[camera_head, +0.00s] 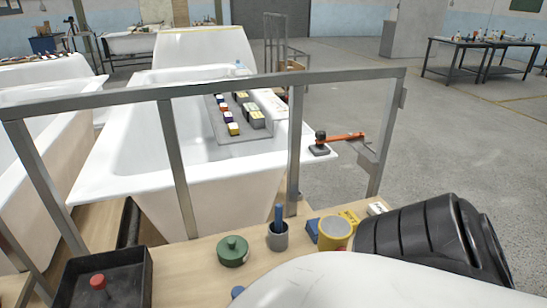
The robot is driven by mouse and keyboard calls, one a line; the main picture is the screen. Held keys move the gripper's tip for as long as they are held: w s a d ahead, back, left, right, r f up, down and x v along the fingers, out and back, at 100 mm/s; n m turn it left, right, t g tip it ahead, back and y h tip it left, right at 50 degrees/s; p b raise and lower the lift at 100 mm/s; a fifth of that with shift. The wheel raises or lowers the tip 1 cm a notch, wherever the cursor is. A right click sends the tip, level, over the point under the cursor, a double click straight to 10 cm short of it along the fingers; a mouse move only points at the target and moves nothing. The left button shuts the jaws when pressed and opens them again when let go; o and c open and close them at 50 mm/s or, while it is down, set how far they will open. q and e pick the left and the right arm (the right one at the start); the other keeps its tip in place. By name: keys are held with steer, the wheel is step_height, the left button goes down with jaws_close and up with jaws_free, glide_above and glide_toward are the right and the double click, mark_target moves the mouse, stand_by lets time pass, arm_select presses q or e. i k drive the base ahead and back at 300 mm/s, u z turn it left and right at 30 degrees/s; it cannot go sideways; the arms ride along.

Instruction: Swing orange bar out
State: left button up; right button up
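The orange bar (346,137) is short and thin. It lies roughly level at the right end of the near white bathtub shell (200,183), running from a dark knob and pad (319,147) at the tub's rim corner to the grey metal frame's right post (388,138). Whether the pad presses on the rim or sits just above it, I cannot tell. A white and black part of my own arm fills the bottom right, in front of the bench. Neither of my gripper's fingers shows.
A wooden bench (190,262) in front holds a black tray (130,285), a green round tin (233,251), a grey cup (278,238) and a yellow tape roll (335,233). A grey board (225,128) with small blocks lies on the tub.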

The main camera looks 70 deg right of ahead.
mark_target(360, 134)
steer(key=u, duration=0.1)
steer(key=k, duration=0.95)
steer(key=z, duration=1.1)
steer(key=i, duration=0.5)
